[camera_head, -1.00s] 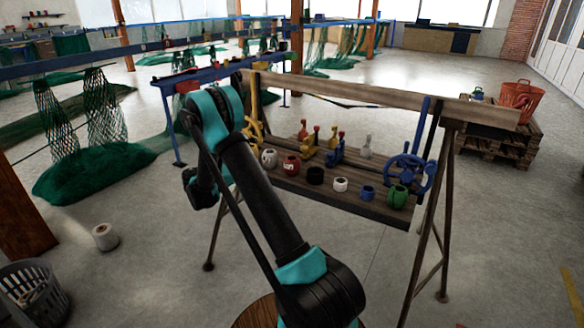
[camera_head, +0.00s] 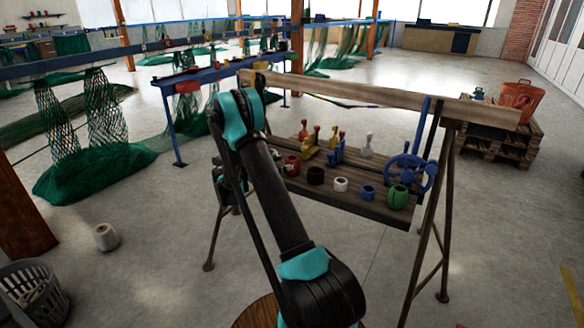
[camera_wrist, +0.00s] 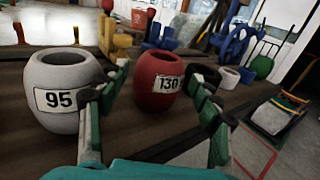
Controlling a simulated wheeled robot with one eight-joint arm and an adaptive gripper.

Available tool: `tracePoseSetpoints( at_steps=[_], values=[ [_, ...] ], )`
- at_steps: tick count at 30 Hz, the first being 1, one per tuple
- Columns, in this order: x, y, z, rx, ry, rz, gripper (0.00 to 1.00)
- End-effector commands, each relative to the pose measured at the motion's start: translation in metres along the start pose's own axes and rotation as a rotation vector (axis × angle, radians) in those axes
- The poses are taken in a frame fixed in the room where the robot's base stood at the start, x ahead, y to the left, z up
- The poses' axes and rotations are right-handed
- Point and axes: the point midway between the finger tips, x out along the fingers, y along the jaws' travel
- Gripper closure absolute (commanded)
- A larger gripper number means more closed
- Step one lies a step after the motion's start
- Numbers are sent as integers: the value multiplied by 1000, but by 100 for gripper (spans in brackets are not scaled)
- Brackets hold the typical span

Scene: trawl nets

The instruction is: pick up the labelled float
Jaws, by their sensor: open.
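In the wrist view, a red float (camera_wrist: 158,80) with a label reading 130 stands upright on the dark plank. A pale grey float (camera_wrist: 63,85) labelled 95 stands to its left. My gripper (camera_wrist: 158,92) is open, with one finger on each side of the red float in the picture. The left finger partly overlaps the grey float's right side. Whether either finger touches a float I cannot tell. In the head view the red float (camera_head: 293,165) shows beside my arm, while my arm hides the grey one.
The trestle shelf (camera_head: 385,212) also holds a black ring (camera_head: 315,175), white (camera_head: 341,184), blue (camera_head: 368,192) and green (camera_head: 397,196) pieces to the right. Red, yellow and blue tools stand behind. A blue handwheel (camera_head: 408,170) is at the right end.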

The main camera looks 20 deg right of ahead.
Motion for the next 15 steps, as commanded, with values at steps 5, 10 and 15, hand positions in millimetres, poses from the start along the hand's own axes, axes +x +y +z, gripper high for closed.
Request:
tracePoseSetpoints(
  at_steps=[5, 10, 15],
  values=[
    [9, -1, -1, 0, 0, -2, 35],
    [32, -2, -5, 0, 0, -4, 35],
    [52, -2, -5, 0, 0, -2, 35]
  ],
)
